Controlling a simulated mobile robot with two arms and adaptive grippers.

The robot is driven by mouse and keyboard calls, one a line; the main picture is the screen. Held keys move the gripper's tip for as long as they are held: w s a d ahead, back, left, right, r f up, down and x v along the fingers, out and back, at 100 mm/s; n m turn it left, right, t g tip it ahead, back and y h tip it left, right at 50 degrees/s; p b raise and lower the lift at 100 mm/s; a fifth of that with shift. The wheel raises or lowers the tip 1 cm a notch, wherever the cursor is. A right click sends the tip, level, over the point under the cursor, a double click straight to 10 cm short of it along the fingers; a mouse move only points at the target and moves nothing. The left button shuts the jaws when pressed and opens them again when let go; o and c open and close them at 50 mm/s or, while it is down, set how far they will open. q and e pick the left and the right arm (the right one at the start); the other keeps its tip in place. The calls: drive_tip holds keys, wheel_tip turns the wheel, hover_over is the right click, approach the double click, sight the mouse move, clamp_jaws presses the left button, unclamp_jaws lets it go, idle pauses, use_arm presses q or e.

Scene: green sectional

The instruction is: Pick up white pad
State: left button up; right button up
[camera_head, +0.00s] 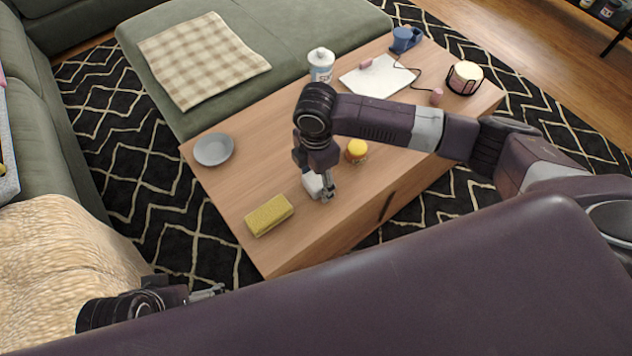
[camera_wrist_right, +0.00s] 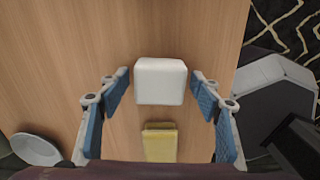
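The white pad (camera_head: 311,183) is a small block with rounded edges on the wooden coffee table, partly hidden by my right gripper (camera_head: 322,188) in the head view. In the right wrist view the white pad (camera_wrist_right: 160,82) lies between the blue-lined fingertips (camera_wrist_right: 160,78), with a gap on each side. My right gripper is open, pointing down over the pad. My left gripper (camera_head: 207,292) is low at the left, beside the table and away from the pad; its fingers are too small to judge.
A yellow sponge (camera_head: 269,215) lies close to the pad, and a grey bowl (camera_head: 214,149) sits at the table's left end. A yellow-topped item (camera_head: 356,150) stands right of the gripper. A white bottle (camera_head: 321,66), white board (camera_head: 377,78), blue cup (camera_head: 405,39) and candle (camera_head: 465,77) are farther back.

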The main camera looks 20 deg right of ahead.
sight(316, 179)
drive_tip(key=c, duration=0.8)
drive_tip(key=shift+c, duration=0.2)
drive_tip(key=shift+r, duration=0.4)
wheel_tip(316, 179, up, 6)
drive_tip(key=shift+f+p, duration=0.1)
drive_tip(key=shift+p, duration=1.1)
use_arm(q)
drive_tip(key=s+p+x, duration=0.2)
drive_tip(key=p+x, duration=0.1)
drive_tip(key=x, duration=0.8)
drive_tip(key=shift+s+f+g, duration=0.2)
drive_tip(key=shift+f+g, duration=0.2)
drive_tip(key=shift+f, duration=0.2)
use_arm(e)
wheel_tip(316, 179, up, 13)
drive_tip(key=shift+r, duration=0.2)
use_arm(q)
drive_tip(key=shift+d, duration=0.1)
